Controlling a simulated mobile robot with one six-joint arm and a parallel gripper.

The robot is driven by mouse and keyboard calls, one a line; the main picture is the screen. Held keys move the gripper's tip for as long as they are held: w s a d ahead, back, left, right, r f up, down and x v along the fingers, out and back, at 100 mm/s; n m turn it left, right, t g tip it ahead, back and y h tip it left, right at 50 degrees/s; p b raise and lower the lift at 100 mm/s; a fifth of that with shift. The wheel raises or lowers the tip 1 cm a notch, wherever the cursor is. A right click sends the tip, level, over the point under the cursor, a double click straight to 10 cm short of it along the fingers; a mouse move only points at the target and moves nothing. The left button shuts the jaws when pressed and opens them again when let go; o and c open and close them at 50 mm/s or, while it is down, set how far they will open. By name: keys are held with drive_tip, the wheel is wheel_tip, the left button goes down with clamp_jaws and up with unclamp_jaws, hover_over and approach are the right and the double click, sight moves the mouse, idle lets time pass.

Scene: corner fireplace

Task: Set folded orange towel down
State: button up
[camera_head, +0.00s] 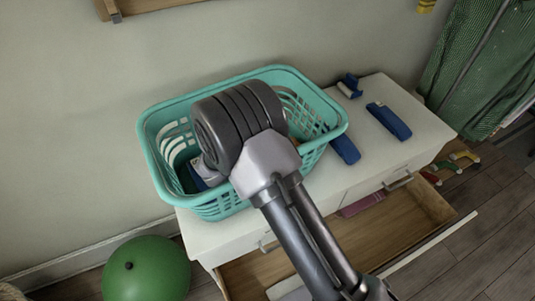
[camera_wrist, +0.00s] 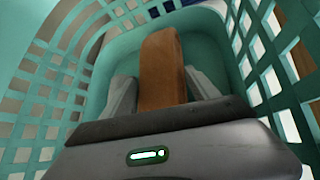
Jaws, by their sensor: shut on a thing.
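The folded orange towel (camera_wrist: 162,65) stands between the two fingers of my gripper (camera_wrist: 161,92) in the wrist view. My gripper is shut on it. Both are inside the teal laundry basket (camera_head: 157,175), whose slotted walls (camera_wrist: 262,50) rise on both sides in the wrist view. I cannot tell whether the towel touches the basket floor. In the head view my arm hides the towel and the fingers.
The basket stands on a white dresser (camera_head: 425,140) with an open drawer (camera_head: 375,235). Blue items (camera_head: 388,121) lie right of the basket. A green ball (camera_head: 146,270) is on the floor at left. A green patterned curtain (camera_head: 490,70) hangs at right.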

drive_tip(key=shift+f, duration=0.2)
drive_tip(key=o, duration=1.6)
drive_tip(key=shift+r, duration=0.15)
drive_tip(key=shift+s+a+r+p, duration=0.25)
drive_tip(key=shift+r+p, duration=0.3)
drive_tip(key=shift+r, duration=0.05)
drive_tip(key=shift+s+a+r+p, duration=0.2)
drive_tip(key=shift+a+r+p, duration=0.05)
drive_tip(key=shift+r+p, duration=0.3)
drive_tip(key=p+v, duration=0.1)
drive_tip(key=v, duration=0.4)
drive_tip(key=shift+s+a, duration=0.1)
drive_tip(key=shift+s+a+r, duration=0.1)
drive_tip(key=shift+s, duration=0.15)
